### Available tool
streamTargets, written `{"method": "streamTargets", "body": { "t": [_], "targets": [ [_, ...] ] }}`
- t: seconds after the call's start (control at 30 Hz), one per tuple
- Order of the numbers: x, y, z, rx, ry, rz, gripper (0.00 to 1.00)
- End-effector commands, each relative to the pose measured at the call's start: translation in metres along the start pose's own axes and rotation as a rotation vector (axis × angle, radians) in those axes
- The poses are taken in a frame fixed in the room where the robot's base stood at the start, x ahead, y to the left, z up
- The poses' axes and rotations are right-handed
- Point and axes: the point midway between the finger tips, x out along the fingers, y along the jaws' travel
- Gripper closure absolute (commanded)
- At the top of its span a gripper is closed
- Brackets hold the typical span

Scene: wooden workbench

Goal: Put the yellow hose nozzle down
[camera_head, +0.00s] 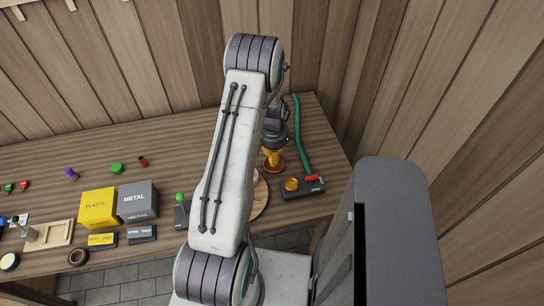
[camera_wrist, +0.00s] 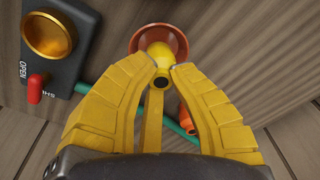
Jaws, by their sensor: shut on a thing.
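My gripper (camera_wrist: 163,72) is shut on the yellow hose nozzle (camera_wrist: 159,54), with one yellow finger on each side. The nozzle's rounded yellow body and a dark round opening show between the fingertips in the wrist view. A reddish-brown round piece (camera_wrist: 171,36) is just beyond the nozzle; I cannot tell whether they touch or are joined. In the head view my gripper (camera_head: 273,146) points down over the right end of the workbench, and the reddish-brown piece (camera_head: 276,166) shows below it. The nozzle is mostly hidden there by the fingers.
A dark valve box (camera_head: 303,188) with a brass disc and red lever stands just right of my gripper. A green hose (camera_head: 301,135) runs behind it toward the wall. Yellow PLASTIC (camera_head: 97,209) and grey METAL (camera_head: 137,202) boxes stand left. The bench's back middle is fairly clear.

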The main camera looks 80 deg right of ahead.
Motion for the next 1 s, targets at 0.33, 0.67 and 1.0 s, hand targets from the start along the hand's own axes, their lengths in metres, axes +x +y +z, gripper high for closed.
{"method": "streamTargets", "body": {
  "t": [0.33,0.67,1.0],
  "targets": [
    [0.0094,0.0026,0.001,0.006,0.0,0.0,1.0],
    [0.0119,0.0025,0.0014,0.005,0.0,0.0,0.69],
    [0.0113,0.0025,0.0014,0.005,0.0,0.0,0.63]
  ]
}}
